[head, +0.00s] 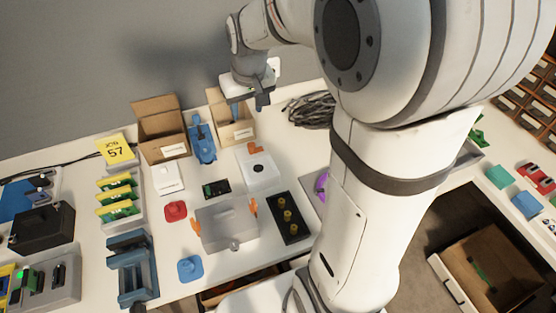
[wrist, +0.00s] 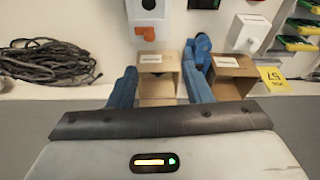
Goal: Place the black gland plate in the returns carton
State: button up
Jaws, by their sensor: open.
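A black plate with yellow glands (head: 289,217), which looks like the gland plate, lies on the bench right of the clear box in the head view. Two open cardboard cartons stand at the back: a larger left carton (head: 163,143) and a smaller right carton (head: 226,131). Both bear white labels too small to read, so I cannot tell which is for returns. My gripper (head: 262,102) hangs over the back of the bench near the smaller carton. In the wrist view its blue fingers (wrist: 160,76) are apart, with the smaller carton (wrist: 158,62) showing between them, and nothing is held.
A blue clamp-like tool (head: 203,140) stands between the cartons. A coiled cable (head: 310,109) lies right of them. A clear box (head: 226,226) with orange latches stands mid-bench. A yellow sign (head: 115,150) is at left. Another open carton (head: 490,265) sits low at right.

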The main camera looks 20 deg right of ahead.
jog(key=s+m, duration=0.1)
jog(key=s, duration=1.8)
jog(key=shift+d, duration=0.25)
jog(key=shift+r, duration=0.1)
jog(key=shift+c, duration=0.3)
